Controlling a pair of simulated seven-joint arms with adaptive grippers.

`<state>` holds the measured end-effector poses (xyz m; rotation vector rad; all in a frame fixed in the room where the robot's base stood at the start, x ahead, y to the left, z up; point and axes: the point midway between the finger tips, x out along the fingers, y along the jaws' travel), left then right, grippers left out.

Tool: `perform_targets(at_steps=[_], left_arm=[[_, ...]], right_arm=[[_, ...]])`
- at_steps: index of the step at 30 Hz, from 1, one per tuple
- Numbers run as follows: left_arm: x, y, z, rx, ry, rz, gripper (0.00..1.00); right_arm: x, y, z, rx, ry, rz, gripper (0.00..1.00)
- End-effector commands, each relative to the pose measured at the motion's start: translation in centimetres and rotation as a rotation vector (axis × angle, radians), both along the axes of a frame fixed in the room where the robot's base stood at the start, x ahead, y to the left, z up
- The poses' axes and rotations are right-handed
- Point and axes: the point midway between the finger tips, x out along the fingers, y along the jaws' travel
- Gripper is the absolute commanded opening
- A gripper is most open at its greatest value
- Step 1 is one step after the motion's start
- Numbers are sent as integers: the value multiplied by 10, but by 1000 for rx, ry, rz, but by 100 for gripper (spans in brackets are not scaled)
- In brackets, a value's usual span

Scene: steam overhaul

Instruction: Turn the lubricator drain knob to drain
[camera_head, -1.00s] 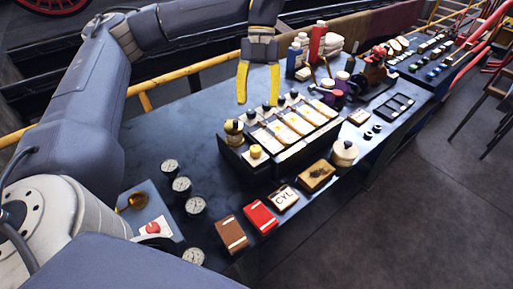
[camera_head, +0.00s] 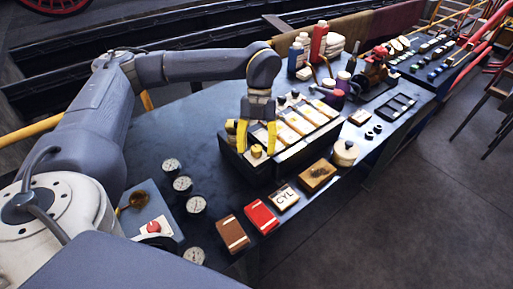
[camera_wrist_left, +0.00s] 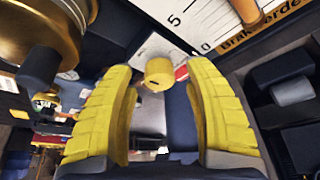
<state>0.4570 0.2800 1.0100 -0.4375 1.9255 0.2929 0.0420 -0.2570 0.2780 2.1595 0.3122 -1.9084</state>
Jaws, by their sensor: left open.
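The lubricator is a dark block with a row of pale panels (camera_head: 290,123) on the bench. A small yellow knob (camera_head: 257,151), which looks like the drain knob, sits at its near left end. My left gripper (camera_head: 256,147) is open and points down with its yellow fingers on either side of this knob. In the left wrist view the knob (camera_wrist_left: 158,73) appears between the open fingertips, with a gap visible on each side. I cannot tell how deep the fingers reach around it. My right gripper is not in view.
A brass part (camera_wrist_left: 38,28) stands close beside the left finger in the wrist view. Gauges (camera_head: 182,184), a red box (camera_head: 261,216) and a round pale pot (camera_head: 345,153) stand on the bench. Bottles (camera_head: 295,55) stand behind. The bench left of the lubricator is bare.

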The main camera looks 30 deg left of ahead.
Motion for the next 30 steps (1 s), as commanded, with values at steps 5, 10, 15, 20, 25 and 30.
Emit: perform_targets(at_steps=[5,10,15,20,25,30], left_arm=[[-1,-1,-3,0,0,0,52],[-1,0,-3,0,0,0,52],[-1,-1,-3,0,0,0,42],[-1,0,-3,0,0,0,23],[-1,0,-3,0,0,0,3],[-2,-1,-3,-1,2,-1,0]], right_arm=[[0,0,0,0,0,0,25],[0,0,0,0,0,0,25],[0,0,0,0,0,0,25],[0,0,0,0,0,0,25],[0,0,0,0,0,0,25],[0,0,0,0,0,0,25]])
